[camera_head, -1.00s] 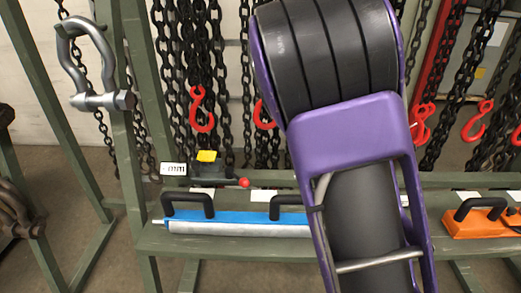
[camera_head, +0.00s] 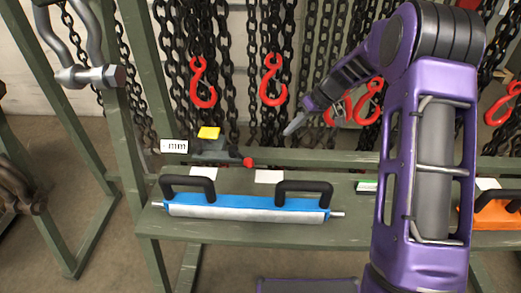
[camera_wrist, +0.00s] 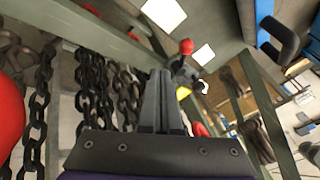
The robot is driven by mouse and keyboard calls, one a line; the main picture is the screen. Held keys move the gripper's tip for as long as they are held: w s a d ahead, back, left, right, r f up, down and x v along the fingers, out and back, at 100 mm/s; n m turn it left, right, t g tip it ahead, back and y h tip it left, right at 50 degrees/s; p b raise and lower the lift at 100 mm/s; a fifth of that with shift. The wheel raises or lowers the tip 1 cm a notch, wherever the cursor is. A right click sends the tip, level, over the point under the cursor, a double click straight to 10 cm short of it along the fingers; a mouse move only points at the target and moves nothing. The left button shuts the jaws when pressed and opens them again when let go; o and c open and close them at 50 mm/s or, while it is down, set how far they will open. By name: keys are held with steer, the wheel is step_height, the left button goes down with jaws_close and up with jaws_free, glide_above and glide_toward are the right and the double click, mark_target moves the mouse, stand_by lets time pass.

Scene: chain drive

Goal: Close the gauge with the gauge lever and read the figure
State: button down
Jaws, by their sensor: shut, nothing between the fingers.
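The gauge (camera_head: 212,150) is a dark grey device with a yellow top, standing at the back of the green bench, left of centre. Its lever ends in a red knob (camera_head: 248,162) that points right. A white plate (camera_head: 174,146) beside it shows "mm"; I cannot make out a figure. My gripper (camera_head: 293,125) is in the air to the right of the gauge and above the bench, apart from the lever. Its fingers (camera_wrist: 160,75) are together and empty in the wrist view, where the red knob (camera_wrist: 186,46) shows just beyond the tips.
A blue and grey bar tool (camera_head: 245,207) with two black handles lies along the bench front. Chains with red hooks (camera_head: 203,82) hang behind the bench. An orange tool (camera_head: 490,212) lies at the right. A large shackle (camera_head: 90,75) hangs at the left.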

steer(key=shift+a+r, duration=0.1)
stand_by(0.3)
steer(key=shift+s+a+f+b, duration=0.1)
steer(key=shift+s+a+f, duration=0.15)
steer(key=shift+a+f, duration=1.25)
steer(key=shift+s+a+f+b, duration=0.15)
steer(key=shift+s+a+f, duration=0.05)
steer(key=shift+a+f, duration=1.3)
steer(key=shift+s+a+f+b, duration=0.1)
steer(key=shift+s+a+f, duration=0.15)
steer(key=shift+a+f, duration=1.25)
steer(key=shift+f, duration=0.1)
